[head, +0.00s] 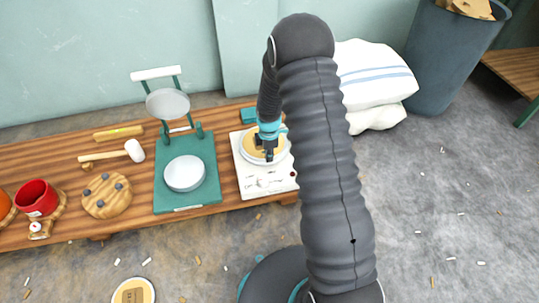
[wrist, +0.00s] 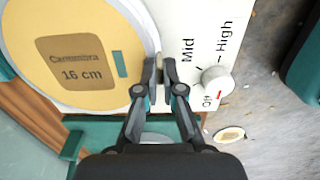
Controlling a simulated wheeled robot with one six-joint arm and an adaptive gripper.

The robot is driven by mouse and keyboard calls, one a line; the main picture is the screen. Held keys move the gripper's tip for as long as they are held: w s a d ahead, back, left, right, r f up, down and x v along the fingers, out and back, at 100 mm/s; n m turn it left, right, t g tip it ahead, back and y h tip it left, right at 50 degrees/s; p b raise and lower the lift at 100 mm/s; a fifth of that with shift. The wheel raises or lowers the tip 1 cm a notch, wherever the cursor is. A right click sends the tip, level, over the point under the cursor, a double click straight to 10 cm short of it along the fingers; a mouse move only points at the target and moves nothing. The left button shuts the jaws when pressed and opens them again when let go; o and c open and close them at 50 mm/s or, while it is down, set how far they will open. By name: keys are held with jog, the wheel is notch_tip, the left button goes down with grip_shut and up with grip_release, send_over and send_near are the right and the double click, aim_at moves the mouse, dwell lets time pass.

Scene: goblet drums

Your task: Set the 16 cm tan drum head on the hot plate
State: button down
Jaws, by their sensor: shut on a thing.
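The 16 cm tan drum head (head: 257,139) is a round tan disc with a pale rim and a brown label. It is over the white hot plate (head: 252,184), near its back part. In the wrist view the drum head (wrist: 112,38) fills the upper left, its "16 cm" label readable. My gripper (wrist: 159,72) is shut on its edge. The hot plate (wrist: 180,25) shows beside it with a dial (wrist: 216,80) marked Off, Mid and High; a red mark is by Off. I cannot tell whether the drum head touches the plate.
A mallet (head: 134,150), pegged wooden block (head: 107,196) and red cup (head: 36,197) are farther left. Another tan disc (head: 133,292) lies on the floor. White sacks (head: 373,80) are behind.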

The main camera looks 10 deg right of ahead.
jog(key=shift+f+b, duration=0.25)
jog(key=shift+b, duration=0.1)
dwell(0.5)
jog(key=c, duration=1.2)
grip_release()
notch_tip(320, 180, up, 12)
